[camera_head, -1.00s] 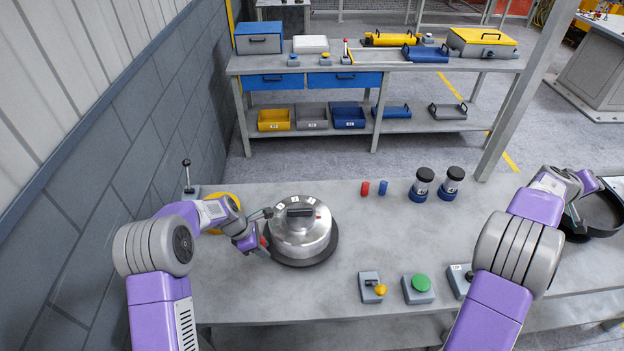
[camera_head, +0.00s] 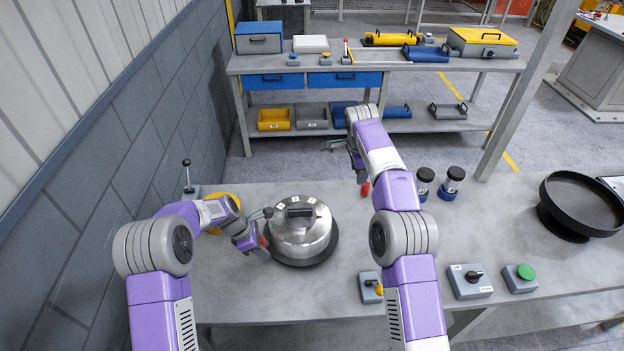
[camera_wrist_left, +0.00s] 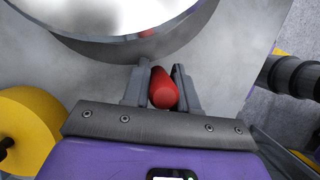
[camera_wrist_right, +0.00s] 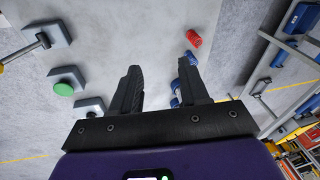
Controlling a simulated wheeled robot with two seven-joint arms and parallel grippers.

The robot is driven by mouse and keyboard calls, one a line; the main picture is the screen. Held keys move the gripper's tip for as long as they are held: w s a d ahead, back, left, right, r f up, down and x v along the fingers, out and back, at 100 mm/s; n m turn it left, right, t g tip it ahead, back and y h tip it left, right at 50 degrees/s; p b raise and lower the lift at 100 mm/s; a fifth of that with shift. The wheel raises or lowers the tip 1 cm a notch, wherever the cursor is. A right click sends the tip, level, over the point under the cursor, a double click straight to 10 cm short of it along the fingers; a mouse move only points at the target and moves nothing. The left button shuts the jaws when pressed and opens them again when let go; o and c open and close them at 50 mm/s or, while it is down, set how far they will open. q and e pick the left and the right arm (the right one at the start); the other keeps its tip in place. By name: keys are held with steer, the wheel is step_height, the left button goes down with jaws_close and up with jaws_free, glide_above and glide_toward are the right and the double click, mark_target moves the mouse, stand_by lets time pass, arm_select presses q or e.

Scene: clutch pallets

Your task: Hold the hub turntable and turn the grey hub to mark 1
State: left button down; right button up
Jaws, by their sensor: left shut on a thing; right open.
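The hub turntable (camera_head: 322,258) is a dark round base on the table, carrying a silver drum (camera_head: 302,236). On top is a dark grey hub (camera_head: 299,212) with a raised bar, and small white marks lie around it; their numbers are too small to read. My left gripper (camera_head: 264,243) is at the turntable's left edge, shut on a red handle (camera_wrist_left: 162,90) that shows between its fingers in the left wrist view. My right gripper (camera_head: 342,152) is open and empty, raised beyond and to the right of the turntable. It also shows in the right wrist view (camera_wrist_right: 160,90).
A red cylinder (camera_wrist_right: 193,39) and a blue cylinder (camera_wrist_right: 190,58) stand on the table. Two dark-capped jars (camera_head: 451,182), switch boxes (camera_head: 470,283) and a large black bowl (camera_head: 578,215) are to the right.

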mark_target(300, 209)
steer(key=s+a+m+g+y, duration=0.2)
steer(key=s+a+y, duration=0.2)
steer(key=a, duration=1)
steer(key=x, duration=1)
steer(key=shift+s+a+f, duration=0.2)
steer(key=shift+a+f, duration=0.1)
steer(key=shift+f, duration=0.05)
jaws_close()
jaws_free()
steer(key=shift+r, duration=0.15)
